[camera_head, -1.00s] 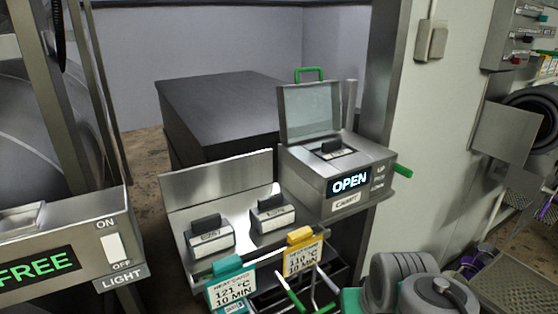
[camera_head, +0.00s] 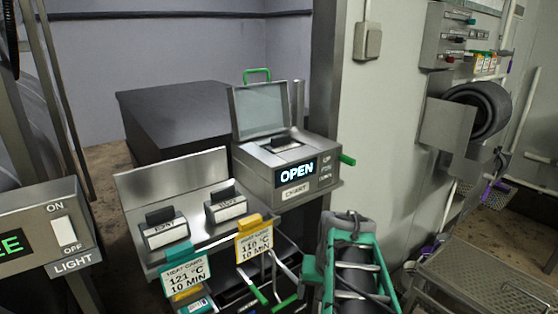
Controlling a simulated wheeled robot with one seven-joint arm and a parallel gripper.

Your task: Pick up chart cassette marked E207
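Two chart cassettes, each with a dark grip and a white label, stand in the sloping metal rack (camera_head: 172,180). One is the left cassette (camera_head: 165,234); the other is the right cassette (camera_head: 227,209). A third dark-gripped piece (camera_head: 284,142) sits in the top of the chart box (camera_head: 300,178), under its raised lid. The box display reads OPEN. The cassette labels are too small to read with certainty, so I cannot tell which is E207. My gripper is not in view.
A teal heat card (camera_head: 186,276) and a yellow heat card (camera_head: 254,244) hang at the rack's front. A teal-framed dark cylindrical thing (camera_head: 354,268) stands close on the right. The light switch panel (camera_head: 65,235) is at the left. A metal mesh platform (camera_head: 480,280) lies at lower right.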

